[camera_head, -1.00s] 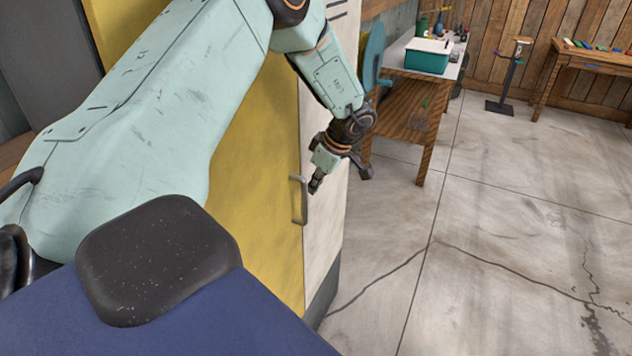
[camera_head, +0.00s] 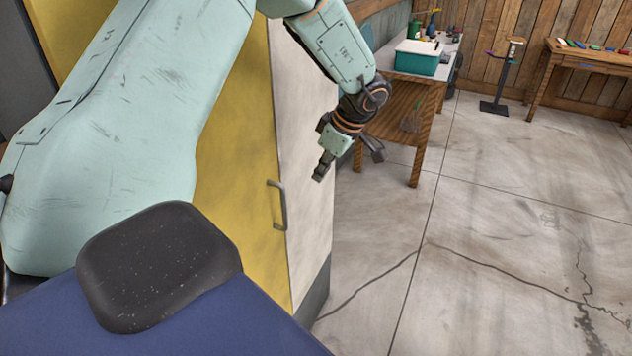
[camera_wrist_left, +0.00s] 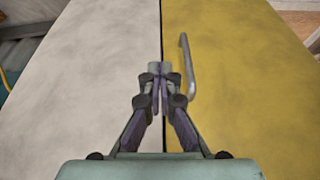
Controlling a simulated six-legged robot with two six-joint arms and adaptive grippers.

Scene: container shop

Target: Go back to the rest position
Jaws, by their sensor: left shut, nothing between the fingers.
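My left gripper (camera_head: 321,168) is in front of the cabinet's pale side in the head view, to the right of the yellow door's handle and apart from it. In the left wrist view its fingers (camera_wrist_left: 160,92) are together with nothing between them. The cabinet's yellow door (camera_head: 240,150) is shut or nearly so, with a grey bar handle (camera_head: 278,205). In the wrist view the handle (camera_wrist_left: 188,65) stands just right of the fingertips, and the seam between pale and yellow panels runs behind them. My right gripper is not in view.
A workbench (camera_head: 400,110) with a teal box (camera_head: 417,62) stands behind my left gripper. A small stand (camera_head: 503,80) and a wooden table (camera_head: 585,58) are by the plank wall. The concrete floor (camera_head: 500,220) at the right is clear.

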